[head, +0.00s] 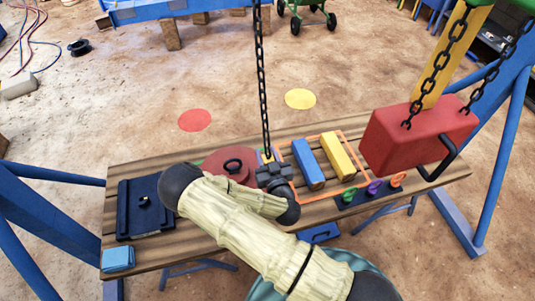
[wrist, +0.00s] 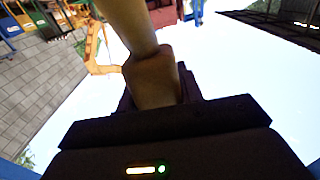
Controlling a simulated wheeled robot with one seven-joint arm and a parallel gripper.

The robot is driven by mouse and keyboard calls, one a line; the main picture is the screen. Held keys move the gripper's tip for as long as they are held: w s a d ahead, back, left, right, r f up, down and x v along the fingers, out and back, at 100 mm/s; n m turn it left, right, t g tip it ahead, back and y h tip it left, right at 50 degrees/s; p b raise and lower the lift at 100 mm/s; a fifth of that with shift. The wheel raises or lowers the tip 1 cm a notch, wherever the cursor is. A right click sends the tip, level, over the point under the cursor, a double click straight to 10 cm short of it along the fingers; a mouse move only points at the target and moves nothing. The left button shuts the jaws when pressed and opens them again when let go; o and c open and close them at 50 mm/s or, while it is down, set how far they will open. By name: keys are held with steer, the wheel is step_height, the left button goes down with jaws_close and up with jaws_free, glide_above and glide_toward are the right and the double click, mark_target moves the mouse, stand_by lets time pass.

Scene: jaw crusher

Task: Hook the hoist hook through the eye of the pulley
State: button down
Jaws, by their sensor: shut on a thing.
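The pulley (head: 215,163) is a red round body with a black ring eye (head: 232,166), lying on the wooden bench. A black hoist chain (head: 262,80) hangs down to a small yellow piece (head: 267,155), apparently the top of the hoist hook, just right of the pulley. My gripper (head: 272,174) is at this piece, close to the right side of the pulley. In the wrist view the dark jaws are shut on a tan-yellow part (wrist: 152,75), apparently the hook. The hook's tip is hidden, and I cannot tell whether it touches the eye.
A blue block (head: 308,164) and a yellow block (head: 342,157) lie right of the gripper. A rack with coloured rings (head: 373,190) is at the front. A red block (head: 420,135) hangs on chains at right. A dark blue plate (head: 140,208) and blue box (head: 117,259) are left.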

steer(key=s+a, duration=0.3)
steer(key=a, duration=0.7)
steer(key=shift+s+b, duration=0.3)
steer(key=shift+s, duration=0.1)
stand_by(1.4)
steer(key=shift+w+r, duration=0.1)
steer(key=shift+w, duration=0.05)
steer(key=x, duration=0.3)
steer(key=b+x, duration=0.1)
steer(key=shift+w+a+f, duration=0.1)
steer(key=shift+w+f, duration=0.1)
steer(key=shift+f, duration=0.05)
stand_by(0.7)
steer(key=shift+x, duration=1.65)
steer(key=shift+w+r, duration=0.1)
steer(key=shift+r, duration=0.05)
